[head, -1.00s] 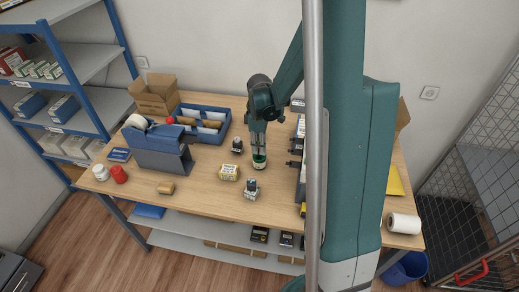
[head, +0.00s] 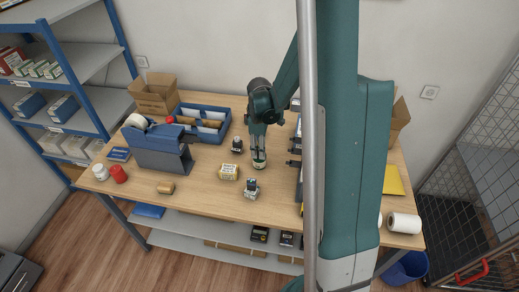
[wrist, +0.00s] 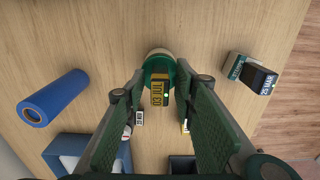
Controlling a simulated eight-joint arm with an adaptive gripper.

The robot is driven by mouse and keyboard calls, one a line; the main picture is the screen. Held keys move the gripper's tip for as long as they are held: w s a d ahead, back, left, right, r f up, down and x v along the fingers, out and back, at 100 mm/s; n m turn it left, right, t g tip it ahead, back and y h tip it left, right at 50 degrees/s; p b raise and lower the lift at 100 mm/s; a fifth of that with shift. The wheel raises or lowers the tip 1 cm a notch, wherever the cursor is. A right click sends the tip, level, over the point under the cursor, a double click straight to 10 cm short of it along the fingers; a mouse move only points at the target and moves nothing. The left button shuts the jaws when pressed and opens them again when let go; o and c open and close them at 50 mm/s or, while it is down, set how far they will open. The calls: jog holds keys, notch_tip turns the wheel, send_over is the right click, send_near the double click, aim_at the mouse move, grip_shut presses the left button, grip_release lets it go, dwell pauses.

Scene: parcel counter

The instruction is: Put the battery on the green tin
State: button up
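The green tin (wrist: 157,55) shows in the wrist view as a round tin with a pale side and a green top. In the head view the tin (head: 259,163) stands on the counter under my gripper. The battery (wrist: 160,92), a small dark block with a yellow printed label, appears to be on the tin's top, between my fingers. My gripper (wrist: 161,75) is open, with a gap to the battery on each side. In the head view my gripper (head: 258,149) hides the battery. Its contact with the tin is partly hidden.
A dark box (head: 237,145) is behind left. A blue roll (wrist: 52,97) lies nearby in the wrist view.

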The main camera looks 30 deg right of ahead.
jog(key=shift+r, duration=0.2)
notch_tip(320, 180, up, 12)
dwell(1.0)
dwell(0.6)
jog(key=s+a+r+m+t, duration=0.35)
jog(key=s+a+r, duration=0.45)
jog(key=a+r, duration=0.35)
jog(key=s+a+r+m+t, duration=0.2)
jog(key=s+a+m, duration=0.3)
jog(key=s+a, duration=0.6)
jog(key=shift+s+r+t, duration=0.35)
jog(key=shift+s+t, duration=0.05)
jog(key=shift+t, duration=0.45)
jog(key=shift+f+m, duration=0.1)
jog(key=shift+m, duration=0.15)
